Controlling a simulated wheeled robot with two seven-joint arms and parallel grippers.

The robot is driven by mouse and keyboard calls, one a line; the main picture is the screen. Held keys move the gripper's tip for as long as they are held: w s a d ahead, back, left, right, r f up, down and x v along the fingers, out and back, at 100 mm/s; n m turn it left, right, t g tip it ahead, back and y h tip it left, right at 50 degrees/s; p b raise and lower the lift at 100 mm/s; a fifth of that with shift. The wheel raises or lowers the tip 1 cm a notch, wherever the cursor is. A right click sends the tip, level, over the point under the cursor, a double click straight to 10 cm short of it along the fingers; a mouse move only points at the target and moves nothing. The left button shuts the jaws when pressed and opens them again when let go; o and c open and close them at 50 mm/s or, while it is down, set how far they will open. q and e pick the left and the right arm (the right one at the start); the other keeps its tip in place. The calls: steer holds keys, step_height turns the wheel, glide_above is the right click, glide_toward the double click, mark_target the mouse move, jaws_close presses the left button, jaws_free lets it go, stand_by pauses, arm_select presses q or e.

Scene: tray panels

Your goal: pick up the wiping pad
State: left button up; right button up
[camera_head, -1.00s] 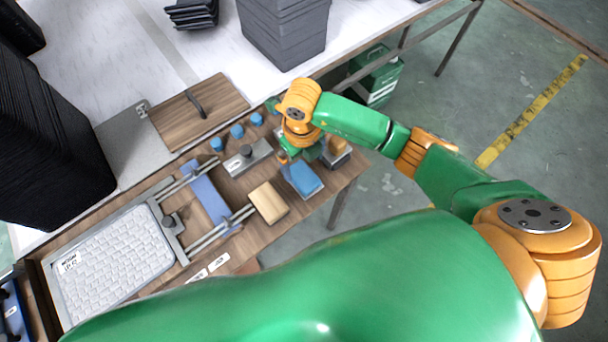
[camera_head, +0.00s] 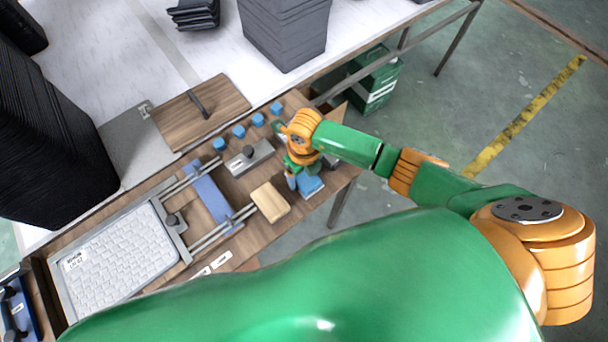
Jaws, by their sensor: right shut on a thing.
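The wiping pad, which I take to be the blue block (camera_head: 311,187), lies at the right end of the wooden workbench top. My right gripper (camera_head: 293,181) is at its left side, pointing down, and is shut on it. The fingers and part of the pad are hidden by the gripper body and wrist. I cannot tell whether the pad is clear of the bench. My left gripper is out of view.
A tan block (camera_head: 270,203) lies just left of the pad. A grey metal block with a knob (camera_head: 249,158) and several blue cups stand behind. A sliding rail with a blue bar (camera_head: 212,196) and a white keyboard-like panel (camera_head: 117,249) are to the left.

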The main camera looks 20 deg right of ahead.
mark_target(305, 177)
steer(key=shift+r, duration=0.3)
steer(key=r, duration=0.3)
steer(key=shift+s+r, duration=0.2)
steer(key=shift+s, duration=0.05)
steer(key=s+d+r, duration=0.1)
steer(key=s+r, duration=0.8)
steer(key=s, duration=0.4)
steer(key=shift+s, duration=0.25)
